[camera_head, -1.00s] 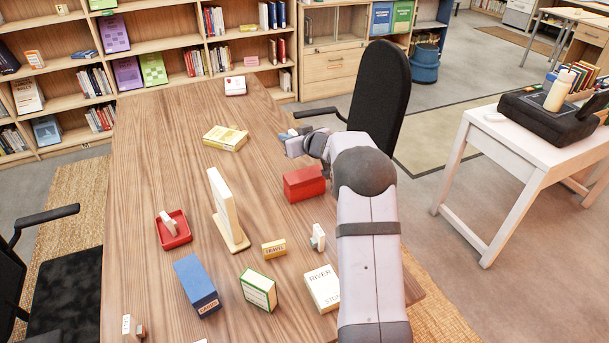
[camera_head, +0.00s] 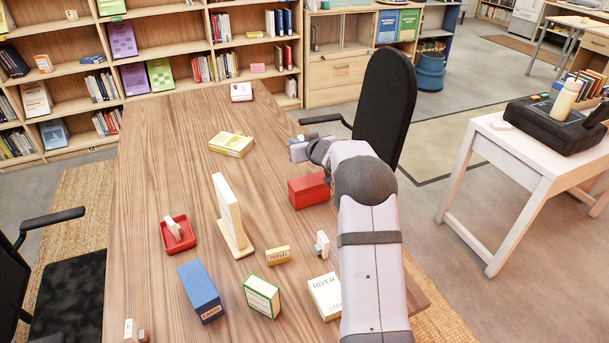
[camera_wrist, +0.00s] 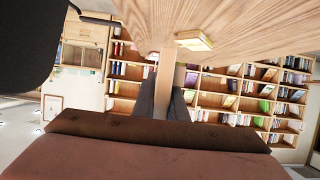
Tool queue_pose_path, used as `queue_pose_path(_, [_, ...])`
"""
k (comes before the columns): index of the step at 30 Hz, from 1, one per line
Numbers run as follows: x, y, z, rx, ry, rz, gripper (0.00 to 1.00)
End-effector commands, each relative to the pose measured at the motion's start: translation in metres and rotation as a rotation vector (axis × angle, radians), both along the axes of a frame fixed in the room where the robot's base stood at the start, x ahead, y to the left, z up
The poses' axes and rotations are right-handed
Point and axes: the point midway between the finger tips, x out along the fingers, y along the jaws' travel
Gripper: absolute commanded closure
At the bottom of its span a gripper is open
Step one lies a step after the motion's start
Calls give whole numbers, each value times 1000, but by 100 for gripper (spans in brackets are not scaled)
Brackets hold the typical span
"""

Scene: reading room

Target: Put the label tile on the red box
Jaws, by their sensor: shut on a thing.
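The red box (camera_head: 309,190) lies on the wooden table near its right edge. My gripper (camera_head: 297,150) is above the table just beyond the red box, apart from it in the picture. In the wrist view, my gripper (camera_wrist: 166,103) is shut on a pale wood-coloured flat piece (camera_wrist: 165,80), apparently the label tile. Its lettering does not show. The held piece cannot be made out in the head view. A large reddish-brown surface fills the bottom of the wrist view, and I cannot tell what it is.
A yellow book (camera_head: 231,144) lies beyond, left of my gripper. An upright white panel (camera_head: 228,210), a red tray (camera_head: 167,241), a blue box (camera_head: 199,287), a TRAVEL block (camera_head: 278,256) and a RIVER book (camera_head: 325,294) stand nearer. A black chair (camera_head: 388,105) is close on the right.

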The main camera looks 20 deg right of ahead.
Motion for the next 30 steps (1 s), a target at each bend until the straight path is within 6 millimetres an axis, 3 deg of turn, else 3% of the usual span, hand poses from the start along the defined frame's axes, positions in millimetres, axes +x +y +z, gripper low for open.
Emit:
queue_pose_path(1, [0, 0, -13, 1, 4, 1, 100])
queue_pose_path(7, [0, 0, -42, 1, 3, 1, 100])
queue_pose_path(17, [0, 0, -54, 0, 1, 0, 100])
queue_pose_path(25, [0, 0, -83, 1, 2, 1, 100])
queue_pose_path(30, [0, 0, -90, 0, 0, 0, 100])
